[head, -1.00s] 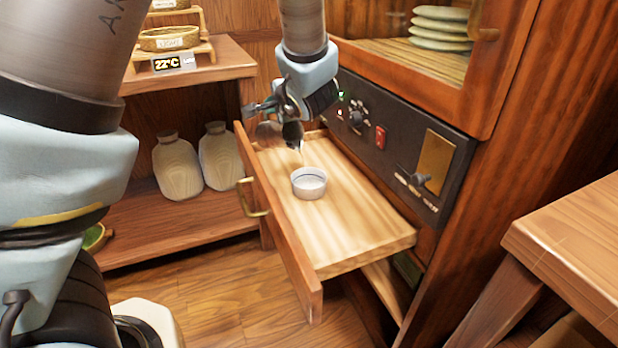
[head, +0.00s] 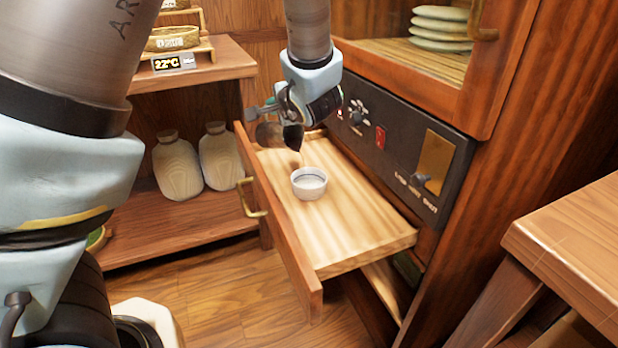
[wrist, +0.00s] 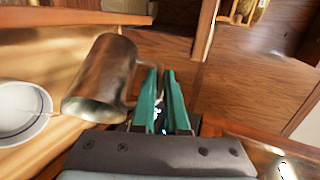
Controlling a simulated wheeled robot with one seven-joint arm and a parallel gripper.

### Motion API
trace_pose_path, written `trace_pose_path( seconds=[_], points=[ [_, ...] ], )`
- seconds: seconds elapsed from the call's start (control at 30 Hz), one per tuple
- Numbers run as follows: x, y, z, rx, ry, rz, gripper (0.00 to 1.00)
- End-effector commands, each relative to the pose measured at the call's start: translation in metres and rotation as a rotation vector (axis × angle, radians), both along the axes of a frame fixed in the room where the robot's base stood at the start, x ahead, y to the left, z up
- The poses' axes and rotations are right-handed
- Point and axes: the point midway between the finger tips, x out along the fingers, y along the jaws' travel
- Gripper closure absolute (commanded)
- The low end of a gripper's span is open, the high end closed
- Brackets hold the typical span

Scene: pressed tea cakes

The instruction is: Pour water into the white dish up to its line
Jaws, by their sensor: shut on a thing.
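The small white dish (head: 309,183) stands upright on the pulled-out wooden drawer tray. A thin darker line runs around its inside, and it also shows at the left of the wrist view (wrist: 22,110). I cannot tell the exact water level. My gripper (wrist: 162,95) is shut on the handle of a brownish metal jug (wrist: 102,80). The jug is tilted, with its mouth toward the dish, above and behind it in the head view. A thin pale streak crosses the dish in the wrist view, like a stream of water.
The drawer (head: 365,242) has a raised front with a brass handle (head: 250,198). A dark control panel (head: 400,150) with knobs stands close on the right. Two pale bottles (head: 178,166) stand on the left shelf. A wooden table (head: 575,245) is at right.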

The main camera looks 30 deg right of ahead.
Motion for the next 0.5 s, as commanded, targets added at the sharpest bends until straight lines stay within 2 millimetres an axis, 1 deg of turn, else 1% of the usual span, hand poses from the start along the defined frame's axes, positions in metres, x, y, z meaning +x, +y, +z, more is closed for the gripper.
trace_pose_path(
  seconds=[0.5],
  points=[
    [-0.0051,-0.0023,-0.0040,0.011,-0.033,-0.001,1.00]
  ],
)
